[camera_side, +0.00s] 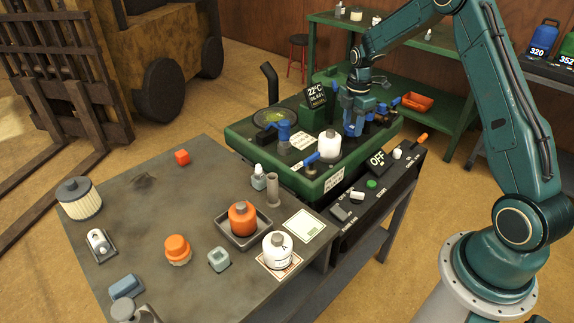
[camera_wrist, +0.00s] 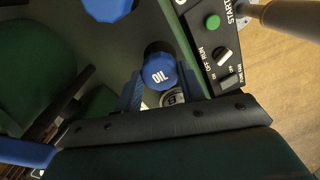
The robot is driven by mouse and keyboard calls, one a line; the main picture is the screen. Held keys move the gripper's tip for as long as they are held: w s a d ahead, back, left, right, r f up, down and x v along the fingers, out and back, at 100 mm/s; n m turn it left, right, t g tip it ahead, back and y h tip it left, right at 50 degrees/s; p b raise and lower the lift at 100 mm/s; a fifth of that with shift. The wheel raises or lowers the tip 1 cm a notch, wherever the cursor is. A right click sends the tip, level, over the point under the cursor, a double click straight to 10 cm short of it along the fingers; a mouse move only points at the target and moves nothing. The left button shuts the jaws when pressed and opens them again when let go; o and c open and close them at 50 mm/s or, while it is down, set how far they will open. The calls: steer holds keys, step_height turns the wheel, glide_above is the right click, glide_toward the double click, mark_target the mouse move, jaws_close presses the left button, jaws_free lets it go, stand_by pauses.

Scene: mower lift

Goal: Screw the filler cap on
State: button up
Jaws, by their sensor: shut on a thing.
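The filler cap (camera_wrist: 159,73) is blue with white lettering that seems to read OIL. In the wrist view it sits between the two fingers of my gripper (camera_wrist: 158,84), which is shut on it. A pale ring with a dark letter (camera_wrist: 173,98) shows just below the cap; whether the cap touches a filler neck is hidden. In the side view my gripper (camera_side: 355,118) points down over the right part of the green mower (camera_side: 250,141); the cap cannot be clearly told from the fingers there.
Another blue part (camera_wrist: 108,6) lies near the cap. The grey bench (camera_side: 150,220) in front holds bottles, an orange container (camera_side: 242,218) in a tray and small parts.

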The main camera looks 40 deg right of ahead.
stand_by(0.3)
steer(key=m, duration=0.3)
steer(key=shift+m, duration=1.6)
